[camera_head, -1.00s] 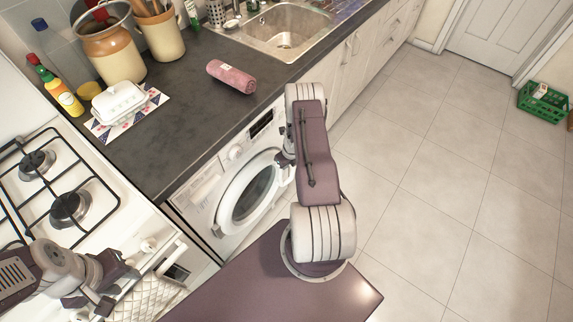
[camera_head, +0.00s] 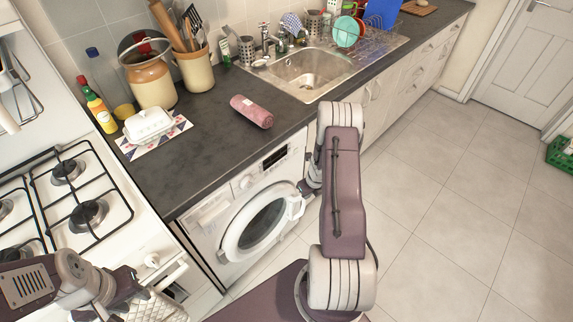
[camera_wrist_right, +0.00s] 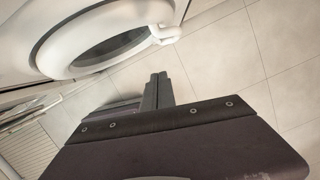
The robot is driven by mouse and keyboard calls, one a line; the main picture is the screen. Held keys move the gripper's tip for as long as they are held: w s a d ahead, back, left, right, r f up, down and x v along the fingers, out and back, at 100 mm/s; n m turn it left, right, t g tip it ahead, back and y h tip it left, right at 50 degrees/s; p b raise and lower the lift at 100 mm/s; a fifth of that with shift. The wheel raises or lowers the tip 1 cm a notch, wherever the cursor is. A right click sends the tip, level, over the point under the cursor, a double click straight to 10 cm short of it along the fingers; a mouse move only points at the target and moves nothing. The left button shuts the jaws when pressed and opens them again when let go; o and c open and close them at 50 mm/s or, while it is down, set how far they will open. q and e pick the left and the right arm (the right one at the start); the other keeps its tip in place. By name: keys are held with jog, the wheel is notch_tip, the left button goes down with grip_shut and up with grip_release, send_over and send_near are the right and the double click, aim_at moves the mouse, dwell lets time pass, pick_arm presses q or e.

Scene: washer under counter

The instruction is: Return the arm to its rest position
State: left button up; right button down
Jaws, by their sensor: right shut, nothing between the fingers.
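My right arm (camera_head: 342,190) stands raised in front of the counter in the head view. Its gripper (camera_head: 306,188) is mostly hidden behind the arm links, beside the washer door. In the right wrist view my right gripper (camera_wrist_right: 158,80) is shut and empty, with bare floor beyond the fingertips. My left gripper (camera_head: 130,305) is at the lower left, by the cooker front and a quilted white cloth; its fingers are not clear. The washer (camera_head: 248,200) sits under the counter. Its round door (camera_head: 262,222) looks closed, and the door rim (camera_wrist_right: 110,35) is near my right gripper.
The dark counter (camera_head: 205,145) carries a rolled pink towel (camera_head: 251,111), a butter dish (camera_head: 149,124) and crocks. The sink (camera_head: 310,72) is further back. A gas hob (camera_head: 75,200) is at left. Open tiled floor (camera_head: 440,200) lies right of my arm.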

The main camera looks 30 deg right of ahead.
jog(key=w+a+r+m+h, duration=0.1)
jog(key=a+r+m, duration=0.2)
jog(key=r+m, duration=0.45)
jog(key=w+a+r+m+h, duration=0.1)
jog(key=a+r+m, duration=0.2)
jog(key=r+m, duration=0.4)
jog(key=s+a+r+m+y, duration=0.1)
jog(key=s+a+r+m, duration=0.2)
jog(key=s+a+m, duration=0.4)
jog(key=s+a+r+m+g+y, duration=0.1)
jog(key=s+a+r+m, duration=0.3)
jog(key=s+a+m, duration=0.3)
jog(key=a+m, duration=0.3)
jog(key=m, duration=0.4)
jog(key=shift+g, duration=0.3)
jog(key=shift+a+m, duration=0.1)
jog(key=shift+m, duration=0.15)
jog(key=shift+s, duration=0.1)
